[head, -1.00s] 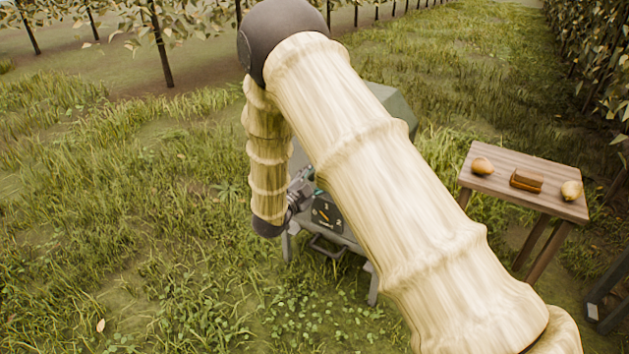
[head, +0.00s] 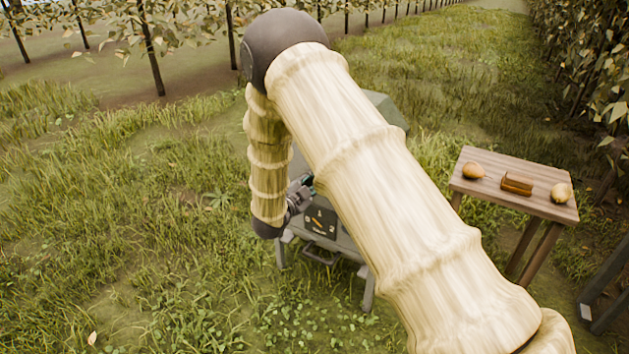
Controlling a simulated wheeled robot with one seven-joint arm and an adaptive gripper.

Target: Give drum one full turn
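A dark green-grey faceted body, which looks like the drum (head: 388,108), sits on a grey stand (head: 350,242) with legs in the grass. My arm hides most of it; only its upper right part shows. A dark panel (head: 320,222) with small light and orange marks is on the near side of the stand. My gripper (head: 306,186) is at the left side of the machine, close to the panel's upper left. Its fingers are small and partly hidden behind my arm, so I cannot tell whether they are open or touching the drum or a handle.
A dark post (head: 604,290) is at the right edge. Grass lies open to the left; tree rows stand behind and right.

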